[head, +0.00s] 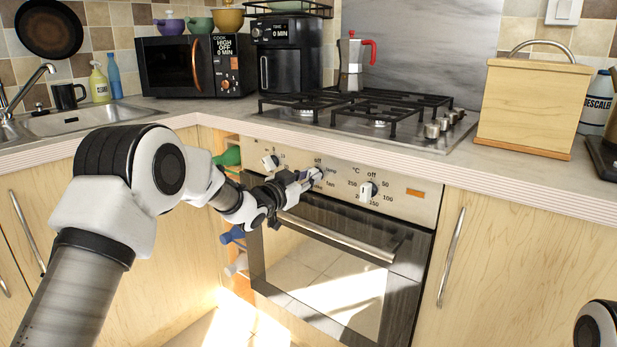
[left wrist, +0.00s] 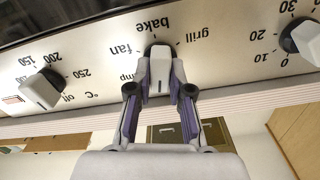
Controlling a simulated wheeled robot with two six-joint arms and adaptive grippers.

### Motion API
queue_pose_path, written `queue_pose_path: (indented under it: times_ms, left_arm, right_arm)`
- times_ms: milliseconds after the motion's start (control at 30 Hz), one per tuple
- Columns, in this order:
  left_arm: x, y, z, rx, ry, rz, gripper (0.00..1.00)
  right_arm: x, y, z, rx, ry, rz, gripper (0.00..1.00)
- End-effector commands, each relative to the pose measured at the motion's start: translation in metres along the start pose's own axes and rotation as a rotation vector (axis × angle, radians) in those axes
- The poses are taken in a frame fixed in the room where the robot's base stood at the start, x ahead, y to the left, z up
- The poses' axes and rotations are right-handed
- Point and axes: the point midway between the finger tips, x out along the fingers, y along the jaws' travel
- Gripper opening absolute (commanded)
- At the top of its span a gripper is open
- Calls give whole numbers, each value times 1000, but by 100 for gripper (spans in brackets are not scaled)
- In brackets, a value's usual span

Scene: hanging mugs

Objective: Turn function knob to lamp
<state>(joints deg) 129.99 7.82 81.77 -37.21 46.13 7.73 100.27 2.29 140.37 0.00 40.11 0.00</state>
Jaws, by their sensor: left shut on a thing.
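The function knob (left wrist: 160,68) is a white handle on a black base, in the middle of the oven's control panel. My left gripper (head: 306,181) reaches it from the left in the head view and hides most of it there. In the left wrist view, which is upside down, my left gripper (left wrist: 160,88) is shut on the knob, one finger on each side. The labels fan, bake, grill and part of lamp show around it. A dark mark on the knob lies towards the gripper's palm. The off label is hidden in the wrist view. My right gripper is out of view.
A temperature knob (head: 368,190) is to the right, and a timer knob (head: 271,162) to the left. The oven handle (head: 340,236) runs below the panel. The countertop edge (head: 400,170) overhangs above it. The hob (head: 370,118) is on top.

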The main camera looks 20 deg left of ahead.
Motion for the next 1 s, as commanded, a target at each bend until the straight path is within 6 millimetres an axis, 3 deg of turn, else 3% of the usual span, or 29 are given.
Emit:
queue_pose_path:
  times_ms: [600, 1000]
  left_arm:
    - [0, 3, 3, 559, -2, 1, 0]
    - [0, 4, 3, 764, -3, 2, 0]
  right_arm:
    - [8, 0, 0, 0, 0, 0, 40]
    - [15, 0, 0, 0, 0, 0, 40]
